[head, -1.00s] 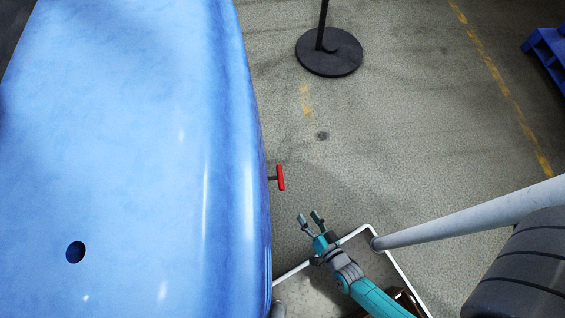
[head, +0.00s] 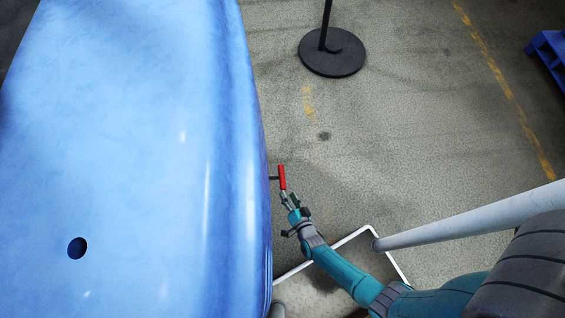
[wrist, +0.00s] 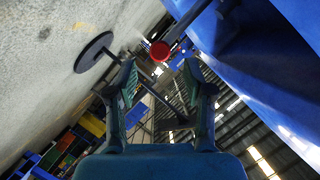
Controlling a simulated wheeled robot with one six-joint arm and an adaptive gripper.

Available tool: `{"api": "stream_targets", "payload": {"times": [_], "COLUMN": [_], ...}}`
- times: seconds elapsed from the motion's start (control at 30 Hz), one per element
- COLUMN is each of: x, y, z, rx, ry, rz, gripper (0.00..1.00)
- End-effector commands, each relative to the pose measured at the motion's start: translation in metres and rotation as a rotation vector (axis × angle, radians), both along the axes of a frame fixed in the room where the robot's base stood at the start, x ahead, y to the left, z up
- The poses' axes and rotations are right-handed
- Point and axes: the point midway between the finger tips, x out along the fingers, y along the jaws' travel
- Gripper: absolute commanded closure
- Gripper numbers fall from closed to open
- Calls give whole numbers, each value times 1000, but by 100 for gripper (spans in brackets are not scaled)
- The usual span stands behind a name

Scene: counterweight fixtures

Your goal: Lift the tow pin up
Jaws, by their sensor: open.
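The tow pin shows as a red T-handle (head: 282,176) on a short dark stem at the right side of the large blue body (head: 150,130). In the wrist view the red handle (wrist: 160,51) is seen end-on as a round red tip, just above the space between my fingertips. My gripper (head: 290,198) is open and empty, close to the near end of the handle. In the wrist view its two fingers (wrist: 160,72) stand apart, one on each side of the handle's line. Whether they touch it cannot be told.
A black post with a round base (head: 332,56) stands on the floor beyond the pin. A blue pallet (head: 551,52) lies at the upper right. The blue body rises close on the left of my gripper. Open floor (head: 420,130) lies to the right.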

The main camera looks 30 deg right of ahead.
Motion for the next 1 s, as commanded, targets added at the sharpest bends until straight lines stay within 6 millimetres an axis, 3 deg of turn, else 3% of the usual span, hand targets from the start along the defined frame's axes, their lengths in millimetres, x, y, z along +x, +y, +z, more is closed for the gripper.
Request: {"api": "stream_targets", "payload": {"times": [0.2, 0.47, 0.97, 1.0], "x": [33, 58, 66, 66], "y": [-4, -7, -7, -7], "z": [-9, -16, -18, -18], "rx": [-1, 0, 0, 0], "ry": [-1, -1, 0, 0], "rz": [-2, -1, 1, 1], "gripper": [48, 48, 48, 58]}}
